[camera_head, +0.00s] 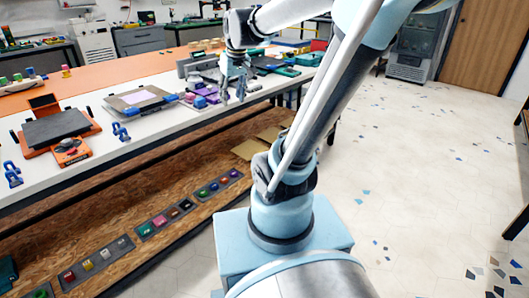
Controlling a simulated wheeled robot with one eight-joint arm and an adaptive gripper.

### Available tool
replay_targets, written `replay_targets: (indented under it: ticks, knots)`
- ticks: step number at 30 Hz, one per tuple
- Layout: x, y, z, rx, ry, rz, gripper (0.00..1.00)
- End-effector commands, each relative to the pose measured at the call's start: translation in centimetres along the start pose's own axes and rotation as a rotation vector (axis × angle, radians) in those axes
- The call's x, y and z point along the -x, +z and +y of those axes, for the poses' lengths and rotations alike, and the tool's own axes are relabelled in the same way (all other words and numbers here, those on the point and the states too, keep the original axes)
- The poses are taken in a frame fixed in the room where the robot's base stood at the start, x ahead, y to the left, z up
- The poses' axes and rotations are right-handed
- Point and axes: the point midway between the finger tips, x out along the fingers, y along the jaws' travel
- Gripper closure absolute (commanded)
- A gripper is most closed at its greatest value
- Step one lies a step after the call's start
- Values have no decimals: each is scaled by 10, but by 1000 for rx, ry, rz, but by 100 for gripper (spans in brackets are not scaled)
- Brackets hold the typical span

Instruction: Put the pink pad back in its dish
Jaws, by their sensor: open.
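My gripper (233,95) is open and points down over the right part of the white worktop, with nothing visible between its fingers. Just left of it lies a purple-pink item (206,93) among blue and dark parts; it is too small to tell whether this is the pink pad. I cannot pick out the pad's dish with certainty. On the lower wooden shelf, dark trays (165,220) hold small coloured pieces, some reddish or pink.
On the worktop (90,100) stand an orange-framed screen-printing press (57,129), a framed board (142,98) with blue clamps, and loose blue clamps (121,131). Green and dark tools (275,65) lie right of my gripper. Open floor (420,170) lies to the right.

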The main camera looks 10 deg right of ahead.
Motion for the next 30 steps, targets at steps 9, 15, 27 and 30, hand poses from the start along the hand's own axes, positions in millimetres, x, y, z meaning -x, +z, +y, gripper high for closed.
replay_targets:
  ticks: [9,15,27,30]
  knots:
    - [-30,126,14,-151,47,-48,56]
    - [-58,192,16,-236,73,-76,56]
    - [-79,234,16,-296,91,-96,56]
    - [-79,234,16,-296,91,-96,56]
